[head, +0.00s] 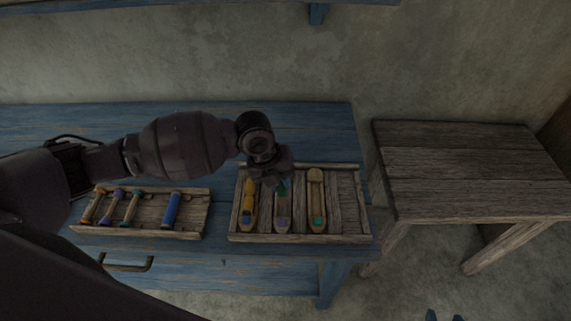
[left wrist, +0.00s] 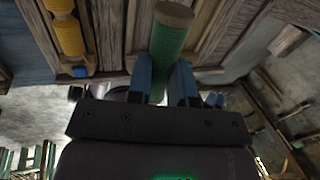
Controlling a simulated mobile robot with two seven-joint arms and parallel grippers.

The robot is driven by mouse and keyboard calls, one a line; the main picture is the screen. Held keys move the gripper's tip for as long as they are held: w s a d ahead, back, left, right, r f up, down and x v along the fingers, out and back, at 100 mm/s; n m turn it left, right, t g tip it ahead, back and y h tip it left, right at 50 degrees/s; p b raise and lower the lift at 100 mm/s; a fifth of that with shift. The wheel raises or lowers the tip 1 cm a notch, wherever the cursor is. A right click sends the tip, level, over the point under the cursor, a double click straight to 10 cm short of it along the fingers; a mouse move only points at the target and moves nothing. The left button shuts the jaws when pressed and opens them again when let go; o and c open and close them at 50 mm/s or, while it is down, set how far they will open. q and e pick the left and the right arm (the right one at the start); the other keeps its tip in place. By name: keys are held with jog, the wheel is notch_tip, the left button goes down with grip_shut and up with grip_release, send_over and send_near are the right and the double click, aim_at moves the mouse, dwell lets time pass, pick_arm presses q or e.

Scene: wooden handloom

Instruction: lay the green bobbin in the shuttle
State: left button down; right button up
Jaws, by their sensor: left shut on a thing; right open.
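My left gripper (head: 281,183) is over the right-hand tray and shut on the green bobbin (left wrist: 168,42). In the head view only a bit of green shows below the gripper. The middle shuttle (head: 282,222) lies under the gripper, its upper part hidden; I cannot tell whether the bobbin touches it. My right gripper (head: 444,317) shows only its two blue fingertips, apart and empty, at the bottom edge.
The shuttle tray (head: 300,239) also holds a left shuttle with a yellow bobbin (head: 249,190) and a right shuttle (head: 317,200). A left tray (head: 150,225) holds several bobbins, including a blue one (head: 171,208). A bare wooden table (head: 460,170) stands to the right.

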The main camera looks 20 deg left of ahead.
aim_at(281, 190)
pick_arm(q)
jog(key=shift+w+m, duration=0.3)
jog(key=shift+m, duration=0.1)
jog(key=shift+s+f+b, duration=0.1)
jog(key=shift+f+b, duration=0.25)
jog(key=shift+f, duration=0.05)
jog(key=shift+f+b, duration=1.15)
jog(key=shift+f, duration=0.6)
jog(key=shift+f+b, duration=0.3)
jog(key=shift+f, duration=0.95)
pick_arm(e)
jog(key=f, duration=0.4)
jog(key=shift+w, duration=0.25)
pick_arm(q)
jog(key=c, duration=0.9)
grip_release()
jog(key=shift+c, duration=0.2)
jog(key=shift+f, duration=0.15)
pick_arm(e)
jog(key=shift+s+f, duration=0.1)
jog(key=shift+s, duration=0.1)
